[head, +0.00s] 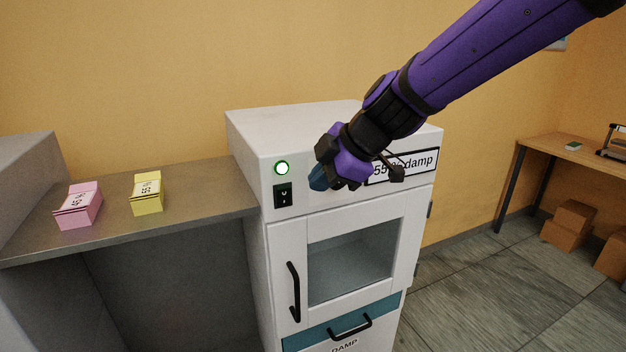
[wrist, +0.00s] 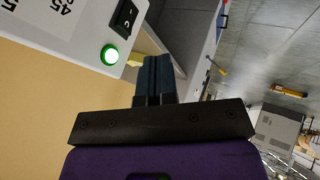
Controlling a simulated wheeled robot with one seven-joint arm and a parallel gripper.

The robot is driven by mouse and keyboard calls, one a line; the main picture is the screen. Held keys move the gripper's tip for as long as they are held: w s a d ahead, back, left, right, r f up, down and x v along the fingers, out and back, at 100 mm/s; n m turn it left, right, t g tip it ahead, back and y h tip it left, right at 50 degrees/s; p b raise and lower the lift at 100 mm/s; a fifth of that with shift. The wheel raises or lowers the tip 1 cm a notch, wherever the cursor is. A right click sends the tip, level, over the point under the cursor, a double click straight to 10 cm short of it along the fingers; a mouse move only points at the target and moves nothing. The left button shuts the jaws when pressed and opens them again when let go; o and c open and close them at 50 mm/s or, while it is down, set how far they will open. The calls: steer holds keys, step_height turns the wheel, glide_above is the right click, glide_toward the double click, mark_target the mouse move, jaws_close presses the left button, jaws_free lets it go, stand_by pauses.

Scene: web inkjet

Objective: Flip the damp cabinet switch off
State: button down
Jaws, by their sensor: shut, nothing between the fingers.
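The damp cabinet (head: 290,135) is a white box with a glass door, a black door handle and a label reading "damp". Its black rocker switch (head: 283,195) is on the upper left of the front, below a lit green lamp (head: 282,168). In the wrist view the switch (wrist: 125,17) and the glowing green lamp (wrist: 110,54) show at the upper left. My gripper (head: 318,183) is in front of the cabinet's top panel, to the right of the switch and apart from it. Its dark fingers (wrist: 155,76) are shut together and empty. My gripper hides part of the label.
A grey counter (head: 215,190) at the left holds a pink box (head: 78,206) and a yellow box (head: 147,194). A wooden table (head: 570,150) stands at the right with cardboard boxes (head: 567,224) on the floor below. The floor right of the cabinet is clear.

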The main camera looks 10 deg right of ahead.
mark_target(280, 190)
steer(key=w+a+f, duration=0.5)
steer(key=w+f, duration=0.1)
steer(key=shift+w+a, duration=0.15)
steer(key=shift+w, duration=0.25)
steer(key=shift+w+a+r, duration=0.1)
steer(key=shift+w+r, duration=0.1)
steer(key=shift+w, duration=0.1)
steer(key=shift+r, duration=0.1)
stand_by(0.3)
steer(key=shift+r, duration=0.7)
